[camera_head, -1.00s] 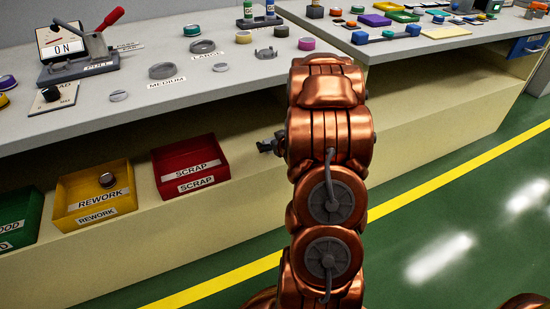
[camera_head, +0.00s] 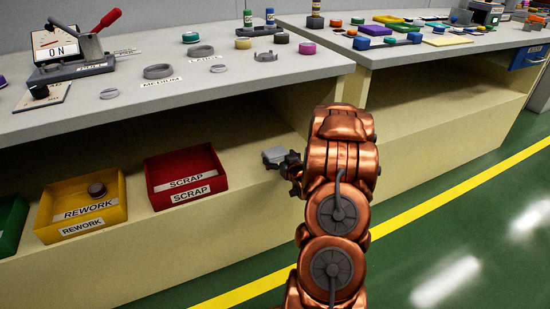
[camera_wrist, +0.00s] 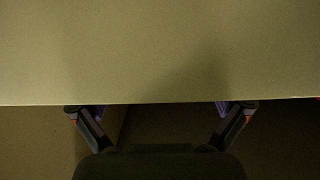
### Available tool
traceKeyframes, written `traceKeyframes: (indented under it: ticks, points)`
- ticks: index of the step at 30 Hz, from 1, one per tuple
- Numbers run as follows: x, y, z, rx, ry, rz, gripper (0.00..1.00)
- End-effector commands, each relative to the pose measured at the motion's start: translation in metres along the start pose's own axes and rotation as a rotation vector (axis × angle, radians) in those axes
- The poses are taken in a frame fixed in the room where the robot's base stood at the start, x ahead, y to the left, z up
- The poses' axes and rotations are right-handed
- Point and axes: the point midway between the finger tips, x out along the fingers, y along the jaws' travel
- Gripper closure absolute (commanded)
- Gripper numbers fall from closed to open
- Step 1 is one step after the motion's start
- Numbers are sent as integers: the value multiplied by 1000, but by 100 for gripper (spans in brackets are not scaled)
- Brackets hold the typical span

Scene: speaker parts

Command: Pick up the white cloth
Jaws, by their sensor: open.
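I cannot make out a white cloth in either view. A thin pale yellow sheet (camera_head: 447,41) lies flat on the right bench; I cannot tell whether it is cloth. My gripper (camera_wrist: 160,108) is open and empty in the wrist view, its two fingers spread wide. A plain beige panel fills the upper part of that view in front of the fingers. In the head view my gripper (camera_head: 280,160) is beside the bench front, below the worktop and right of the red bin, partly hidden by my arm.
The left bench (camera_head: 225,100) holds rings, caps and a lever press (camera_head: 85,50). A red SCRAP bin (camera_head: 187,172) and a yellow REWORK bin (camera_head: 85,208) stand below. The right bench (camera_head: 385,58) holds coloured parts. Green floor (camera_head: 410,240) is free at right.

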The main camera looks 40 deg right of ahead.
Motion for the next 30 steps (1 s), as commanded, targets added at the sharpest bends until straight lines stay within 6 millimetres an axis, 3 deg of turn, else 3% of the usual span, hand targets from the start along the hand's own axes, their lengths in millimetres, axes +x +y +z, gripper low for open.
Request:
traceKeyframes:
  ticks: [6,15,27,30]
  points:
    - [30,-1,1,-3,3,-3,0]
    - [35,0,-1,-1,-1,0,0]
    - [35,0,-1,-1,0,0,41]
    - [35,0,-1,-1,0,0,47]
